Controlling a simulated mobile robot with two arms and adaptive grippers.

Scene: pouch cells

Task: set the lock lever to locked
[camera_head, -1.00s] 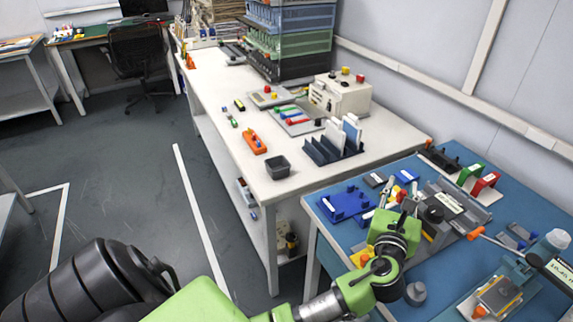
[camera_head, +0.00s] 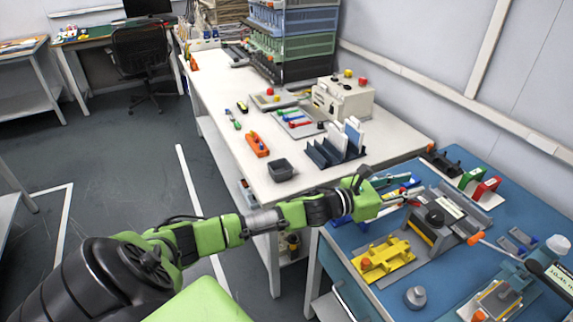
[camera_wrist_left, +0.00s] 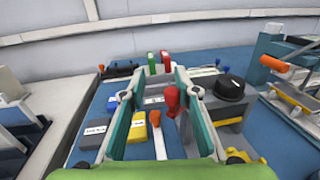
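A red-handled lever (camera_head: 413,202) stands at the left end of a grey fixture (camera_head: 462,212) with a round black knob (camera_head: 435,215) on the blue table. I take it for the lock lever; I cannot read a lock marking. In the left wrist view the red handle (camera_wrist_left: 172,99) stands upright between the spread fingers, nearer the right one. Contact cannot be told. My left gripper (camera_head: 402,191) is open and reaches in from the left at the fixture; its teal-padded fingers also show in the left wrist view (camera_wrist_left: 157,90). My right gripper is out of view.
An orange-handled lever (camera_head: 476,238) sticks out at the fixture's front right. A yellow fixture (camera_head: 384,258) and a grey knobbed weight (camera_head: 415,297) stand in front. Green (camera_head: 470,178) and red (camera_head: 487,188) blocks stand behind. A white bench (camera_head: 225,100) lies to the left.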

